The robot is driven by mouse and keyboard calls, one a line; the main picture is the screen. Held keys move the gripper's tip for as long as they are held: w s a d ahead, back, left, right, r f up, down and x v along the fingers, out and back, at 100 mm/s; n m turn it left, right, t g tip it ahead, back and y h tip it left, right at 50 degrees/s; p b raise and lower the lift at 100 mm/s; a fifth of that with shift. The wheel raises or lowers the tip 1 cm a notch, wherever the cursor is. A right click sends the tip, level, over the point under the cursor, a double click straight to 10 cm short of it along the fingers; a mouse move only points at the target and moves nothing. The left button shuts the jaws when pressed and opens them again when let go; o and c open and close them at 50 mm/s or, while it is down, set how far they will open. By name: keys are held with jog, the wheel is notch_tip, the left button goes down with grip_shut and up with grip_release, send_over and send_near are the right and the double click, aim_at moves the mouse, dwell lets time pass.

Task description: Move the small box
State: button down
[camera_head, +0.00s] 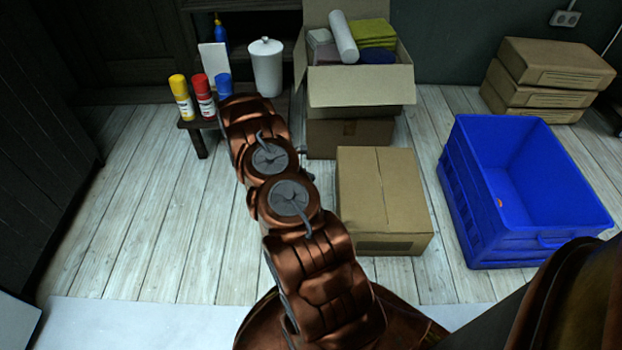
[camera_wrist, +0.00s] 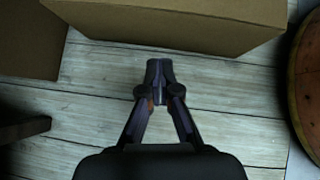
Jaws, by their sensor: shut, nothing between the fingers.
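A closed brown cardboard box (camera_head: 382,195), the likeliest small box, stands on the floor in the middle of the head view, just right of my arm. In the wrist view, a cardboard box (camera_wrist: 175,22), apparently the same one, spans the top. My gripper (camera_wrist: 158,70) shows in the wrist view with its fingers together and nothing between them. Its tips appear over bare floor, short of the box's near side and apart from it. In the head view my gripper is hidden behind my arm.
A blue crate (camera_head: 465,205) stands to the right. An open box (camera_head: 360,88) of cloths sits on another carton (camera_head: 350,135) behind. Stacked cartons (camera_head: 545,75) stand at back right. A low table (camera_head: 200,145) with spray cans is at left. The left floor is clear.

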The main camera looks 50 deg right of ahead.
jog(key=s+d+f+b, duration=0.4)
jog(key=s+d+f, duration=0.1)
jog(key=s+d, duration=0.1)
jog(key=shift+s+d+f, duration=0.15)
jog(key=shift+d+f, duration=0.05)
jog(key=shift+d, duration=0.25)
